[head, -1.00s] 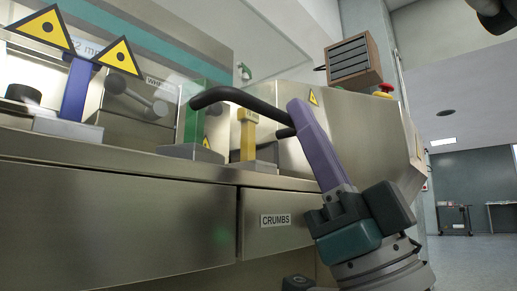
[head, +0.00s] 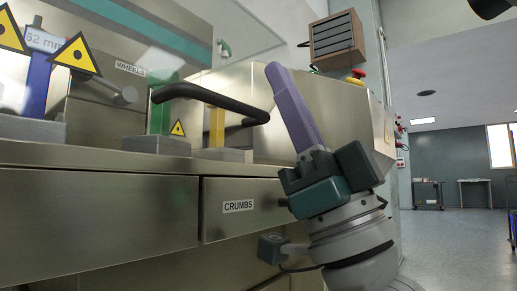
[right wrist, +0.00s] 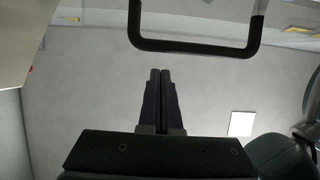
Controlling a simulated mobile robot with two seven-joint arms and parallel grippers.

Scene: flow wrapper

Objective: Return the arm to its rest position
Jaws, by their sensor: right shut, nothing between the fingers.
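My right gripper (head: 274,72) points upward in front of the machine in the head view, its purple fingers closed together. Nothing is between them. Its dark wrist and grey arm come up from the lower right. In the right wrist view the closed dark fingers (right wrist: 160,74) point towards the ceiling, below a black bar handle (right wrist: 195,48). In the head view the black handle (head: 210,97) lies to the left of the fingers. I cannot tell whether they touch it; they do not grip it. My left gripper is not in view.
A steel drawer labelled CRUMBS (head: 238,206) is left of my right wrist. Yellow (head: 216,127) and green (head: 160,108) posts stand on the ledge. A slatted box (head: 337,40) and red button (head: 359,73) top the machine. Open floor (head: 455,238) lies at right.

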